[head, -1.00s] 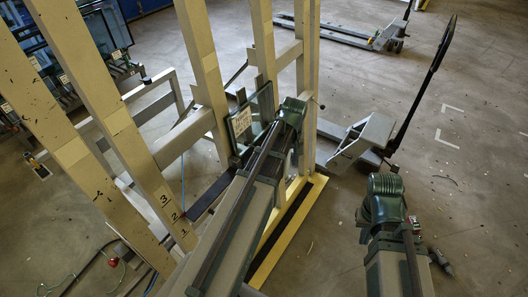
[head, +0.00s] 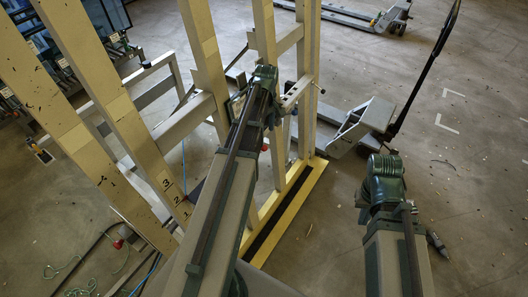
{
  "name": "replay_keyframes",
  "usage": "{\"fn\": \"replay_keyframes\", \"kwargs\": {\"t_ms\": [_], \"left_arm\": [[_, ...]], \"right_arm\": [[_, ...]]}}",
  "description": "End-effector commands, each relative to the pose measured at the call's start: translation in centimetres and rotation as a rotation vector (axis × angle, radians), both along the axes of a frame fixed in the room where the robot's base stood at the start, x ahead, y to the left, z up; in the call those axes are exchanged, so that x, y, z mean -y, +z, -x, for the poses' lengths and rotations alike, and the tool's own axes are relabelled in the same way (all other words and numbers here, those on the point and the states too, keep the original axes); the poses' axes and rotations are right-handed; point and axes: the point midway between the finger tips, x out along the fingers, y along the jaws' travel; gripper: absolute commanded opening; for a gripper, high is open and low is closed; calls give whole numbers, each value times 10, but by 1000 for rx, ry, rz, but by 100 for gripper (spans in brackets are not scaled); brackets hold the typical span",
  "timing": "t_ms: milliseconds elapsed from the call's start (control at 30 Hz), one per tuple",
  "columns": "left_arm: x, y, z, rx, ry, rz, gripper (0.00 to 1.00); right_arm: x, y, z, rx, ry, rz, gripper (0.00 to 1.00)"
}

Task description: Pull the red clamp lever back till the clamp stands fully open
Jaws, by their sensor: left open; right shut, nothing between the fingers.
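My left arm reaches up the middle of the head view to the beige frame (head: 207,75). Its gripper (head: 274,108) is at the frame's second and third posts, mostly hidden by my own wrist; the jaws stand open. I cannot make out the red clamp lever or the clamp; only a small reddish spot shows beside my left forearm, too small to identify. I cannot tell whether the gripper touches anything. My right gripper (head: 437,244) is shut and empty, low at the right beyond my forearm, over the bare floor and well apart from the frame.
A pallet truck (head: 357,126) with a long black handle stands right of the frame. Another pallet truck (head: 392,18) is farther back. A yellow-edged base rail (head: 291,213) runs along the floor. Cables and a red plug (head: 117,243) lie at lower left. The right floor is mostly clear.

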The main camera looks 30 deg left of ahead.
Motion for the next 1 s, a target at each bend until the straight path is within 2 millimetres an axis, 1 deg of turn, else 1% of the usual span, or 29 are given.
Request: {"fn": "replay_keyframes", "kwargs": {"t_ms": [33,600,700,800,1000], "left_arm": [[0,-14,0,0,0,0,66],[-1,-94,2,0,0,0,66],[-1,-105,3,0,0,0,66],[-1,-111,3,0,0,0,66],[-1,-112,3,0,0,0,66]], "right_arm": [[0,-14,0,0,0,0,0],[0,-94,0,0,-2,0,0],[0,-105,0,0,-2,0,0],[0,-111,0,0,-2,0,0],[0,-112,0,0,-2,0,0]]}}
